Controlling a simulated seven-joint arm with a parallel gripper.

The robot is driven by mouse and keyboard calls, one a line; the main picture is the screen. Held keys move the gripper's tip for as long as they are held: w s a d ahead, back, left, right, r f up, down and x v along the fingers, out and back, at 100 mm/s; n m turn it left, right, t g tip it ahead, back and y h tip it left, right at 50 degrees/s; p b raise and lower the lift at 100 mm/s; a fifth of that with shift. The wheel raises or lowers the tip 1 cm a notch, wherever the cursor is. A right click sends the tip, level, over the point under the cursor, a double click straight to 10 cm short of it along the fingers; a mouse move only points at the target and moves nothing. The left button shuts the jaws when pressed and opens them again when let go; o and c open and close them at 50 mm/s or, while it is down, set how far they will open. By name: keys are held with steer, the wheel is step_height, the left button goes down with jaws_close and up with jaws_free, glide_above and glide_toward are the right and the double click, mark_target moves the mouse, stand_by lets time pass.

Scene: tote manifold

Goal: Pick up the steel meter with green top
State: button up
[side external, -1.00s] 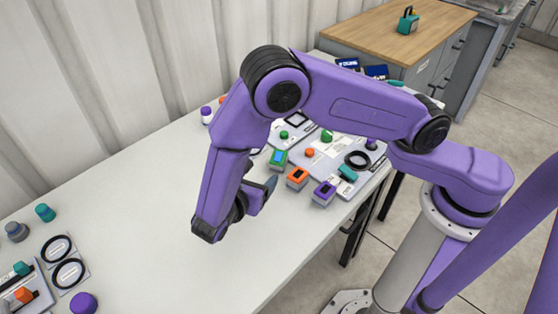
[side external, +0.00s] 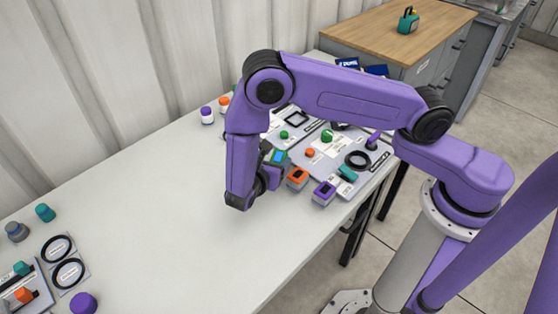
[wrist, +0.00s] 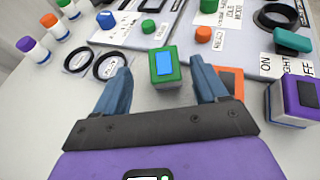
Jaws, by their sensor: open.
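The steel meter with green top (wrist: 164,66) is a small block with a blue display, standing on the table in the wrist view. In the side view the green-topped meter (side external: 278,156) is partly hidden behind my arm. My gripper (wrist: 160,80) is open and empty, its two blue fingers on either side of the meter in the wrist picture, with the meter just beyond and between the tips. An orange-topped meter (side external: 297,177) stands to the right, partly behind the right finger in the wrist view. A purple-topped meter (side external: 324,192) stands further right.
A panel (wrist: 128,30) with knobs and labels lies behind the meters. Black rings (wrist: 108,65) lie to the left, and capped bottles (wrist: 30,48) stand beyond them.

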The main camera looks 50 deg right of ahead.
mark_target(279, 155)
steer(key=shift+s+x, duration=0.2)
steer(key=shift+x, duration=2.4)
steer(key=c, duration=1.2)
